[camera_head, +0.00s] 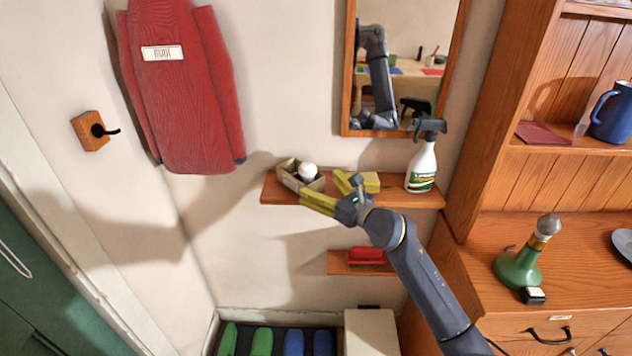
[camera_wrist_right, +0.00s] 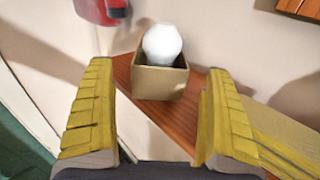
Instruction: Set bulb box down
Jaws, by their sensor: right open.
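The bulb box (camera_head: 288,180) is a small open tan box at the left end of a narrow wooden wall shelf (camera_head: 405,197). It appears upright on the board, with a round white bulb (camera_head: 307,171) in it. My right gripper (camera_head: 318,184) is open, its yellow ridged fingers pointing at the box. In the right wrist view the box (camera_wrist_right: 160,85) and bulb (camera_wrist_right: 162,44) show beyond and between the spread fingers, with a gap on both sides. The fingers do not appear to touch the box. My left gripper is not in view.
A yellow block (camera_head: 371,182) and a spray bottle (camera_head: 422,165) stand farther right on the shelf. A lower shelf holds a red object (camera_head: 367,255).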

